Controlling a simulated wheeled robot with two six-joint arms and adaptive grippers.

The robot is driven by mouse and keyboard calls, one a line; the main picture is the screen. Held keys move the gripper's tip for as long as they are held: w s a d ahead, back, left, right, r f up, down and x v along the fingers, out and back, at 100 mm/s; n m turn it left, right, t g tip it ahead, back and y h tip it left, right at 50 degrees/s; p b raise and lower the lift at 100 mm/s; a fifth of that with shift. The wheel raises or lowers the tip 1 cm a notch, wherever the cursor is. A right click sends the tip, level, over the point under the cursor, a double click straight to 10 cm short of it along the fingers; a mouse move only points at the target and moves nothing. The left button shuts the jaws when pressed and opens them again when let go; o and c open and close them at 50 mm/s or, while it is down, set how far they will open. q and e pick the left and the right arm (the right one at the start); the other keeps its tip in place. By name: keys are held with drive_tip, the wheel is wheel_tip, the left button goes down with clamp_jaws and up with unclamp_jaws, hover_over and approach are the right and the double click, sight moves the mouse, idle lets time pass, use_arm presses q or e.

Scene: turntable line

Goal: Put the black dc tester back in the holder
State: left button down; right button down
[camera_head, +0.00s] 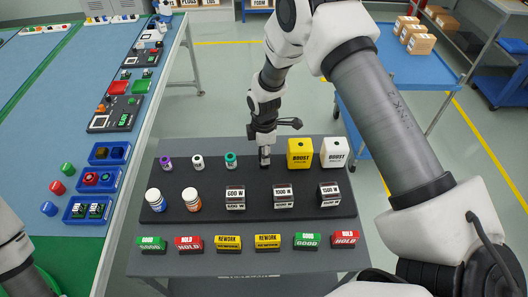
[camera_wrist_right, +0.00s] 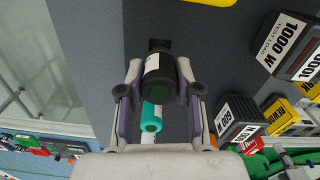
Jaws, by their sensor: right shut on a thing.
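The black dc tester (camera_head: 265,160) is a small dark cylinder with a pale band, upright in the head view. My right gripper (camera_head: 264,147) is shut around it from above. In the right wrist view the tester's dark round end (camera_wrist_right: 159,78) shows between the two fingers of the gripper (camera_wrist_right: 159,92). The holder (camera_head: 300,182) is the dark board on the grey cart. The tester is over its back row, right of the teal tester (camera_head: 231,160). Whether its lower end is seated or just above the board I cannot tell. My left gripper is out of view.
A purple tester (camera_head: 166,163) and a white tester (camera_head: 198,162) stand further left. Yellow (camera_head: 300,153) and white (camera_head: 334,152) boxes stand close on the right. Load blocks and bottles fill the middle row, with label blocks in front.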

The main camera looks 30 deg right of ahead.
drive_tip(key=shift+f+b, duration=0.85)
drive_tip(key=shift+f, duration=0.45)
drive_tip(key=c, duration=0.7)
unclamp_jaws()
wheel_tip(320, 180, up, 12)
